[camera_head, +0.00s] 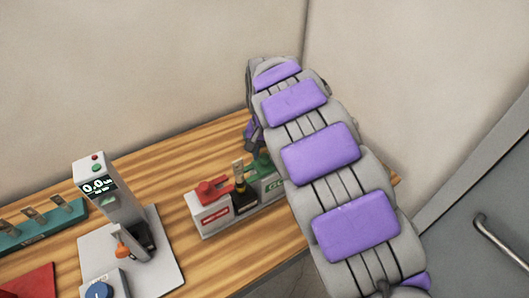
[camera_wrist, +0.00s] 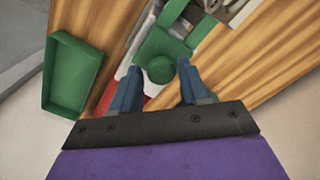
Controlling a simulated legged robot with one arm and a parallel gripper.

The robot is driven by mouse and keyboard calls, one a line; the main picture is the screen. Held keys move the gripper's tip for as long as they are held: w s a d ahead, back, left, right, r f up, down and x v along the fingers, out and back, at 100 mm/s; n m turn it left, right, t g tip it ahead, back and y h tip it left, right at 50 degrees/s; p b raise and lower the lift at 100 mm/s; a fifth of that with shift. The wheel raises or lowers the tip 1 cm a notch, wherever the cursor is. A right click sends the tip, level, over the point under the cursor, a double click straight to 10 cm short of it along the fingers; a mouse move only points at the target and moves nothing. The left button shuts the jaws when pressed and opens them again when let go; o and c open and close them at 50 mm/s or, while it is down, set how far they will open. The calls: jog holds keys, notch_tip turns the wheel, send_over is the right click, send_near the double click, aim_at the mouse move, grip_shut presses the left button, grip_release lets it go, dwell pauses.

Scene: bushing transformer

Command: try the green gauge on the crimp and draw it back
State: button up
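The green gauge (camera_wrist: 168,43) sits on the grey stand (camera_head: 210,217), with its round knob (camera_wrist: 160,71) facing the wrist camera. My gripper (camera_wrist: 160,67) is open, one blue finger on each side of the knob, with gaps visible on both sides. In the head view the green gauge (camera_head: 265,161) shows at the stand's right end, partly hidden by my arm. The crimp (camera_head: 239,176) stands upright in the stand's middle, between the green gauge and a red gauge (camera_head: 212,189). In the wrist view, metal parts show beyond the green gauge; I cannot tell which is the crimp.
A green tray (camera_wrist: 73,75) lies left of my gripper in the wrist view. A tester with a display reading 0.0 (camera_head: 97,186) stands left of the stand. A teal rack (camera_head: 40,228) and a red item (camera_head: 28,281) are farther left. Bare wood (camera_head: 165,180) lies between.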

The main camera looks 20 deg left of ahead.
aim_at(264, 155)
jog(key=shift+a, duration=0.1)
grip_shut()
jog(key=shift+w+p, duration=0.1)
jog(key=shift+p, duration=0.4)
jog(key=shift+o, duration=1.6)
grip_release()
jog(key=shift+r, duration=0.1)
notch_tip(264, 155, up, 17)
jog(key=p, duration=0.2)
jog(key=shift+a, duration=0.1)
